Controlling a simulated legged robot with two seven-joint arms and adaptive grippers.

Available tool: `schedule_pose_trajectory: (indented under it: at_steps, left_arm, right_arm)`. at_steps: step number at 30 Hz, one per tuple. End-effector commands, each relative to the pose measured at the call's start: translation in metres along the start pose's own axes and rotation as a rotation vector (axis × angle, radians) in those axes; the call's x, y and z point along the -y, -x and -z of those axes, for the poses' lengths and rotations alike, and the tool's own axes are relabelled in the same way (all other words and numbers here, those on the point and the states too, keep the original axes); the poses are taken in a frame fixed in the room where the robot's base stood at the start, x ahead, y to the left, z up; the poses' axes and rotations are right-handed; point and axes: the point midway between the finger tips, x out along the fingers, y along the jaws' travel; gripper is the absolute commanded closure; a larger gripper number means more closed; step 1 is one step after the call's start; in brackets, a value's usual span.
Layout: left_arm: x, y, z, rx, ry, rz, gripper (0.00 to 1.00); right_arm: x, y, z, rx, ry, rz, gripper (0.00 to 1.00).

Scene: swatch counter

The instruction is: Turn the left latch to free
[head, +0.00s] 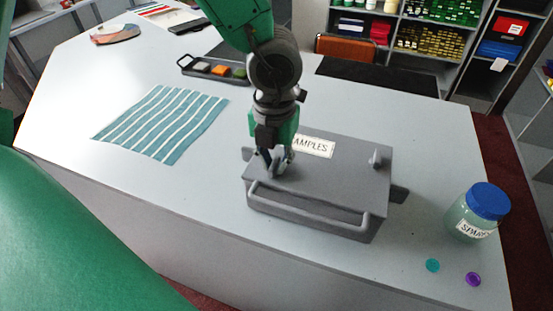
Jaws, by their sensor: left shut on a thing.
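A grey case (335,190) with a front handle bar and a label ending in "AMPLES" (313,147) stands on the counter, its lid down. My left gripper (271,163) points down over the left part of the lid, shut on the left latch, which its fingers mostly hide. How far that latch is turned cannot be seen. The right latch (376,158) is a small grey knob standing on the right part of the lid, with nothing touching it. My right gripper is not in view.
A jar with a blue lid (487,201) stands right of the case, with a teal button (432,265) and a purple button (473,279) before it. A striped teal cloth (163,122) and a dark tray of swatches (213,69) lie to the left and behind.

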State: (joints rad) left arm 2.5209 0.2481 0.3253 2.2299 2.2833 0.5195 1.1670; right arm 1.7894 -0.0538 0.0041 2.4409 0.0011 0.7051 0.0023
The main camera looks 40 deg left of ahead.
Motion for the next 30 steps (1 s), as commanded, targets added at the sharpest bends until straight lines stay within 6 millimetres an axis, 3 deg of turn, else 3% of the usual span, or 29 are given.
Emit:
schedule_pose_trajectory:
  at_steps: [11, 30]
  left_arm:
    - [-0.0001, 0.0011, -0.0007, 0.002, 0.13, 0.001, 1.0]
    - [0.0003, 0.0008, -0.0008, 0.003, 0.715, 0.002, 1.0]
  right_arm:
    - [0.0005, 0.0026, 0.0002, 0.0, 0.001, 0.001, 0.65]
    - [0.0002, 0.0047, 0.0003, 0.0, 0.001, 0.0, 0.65]
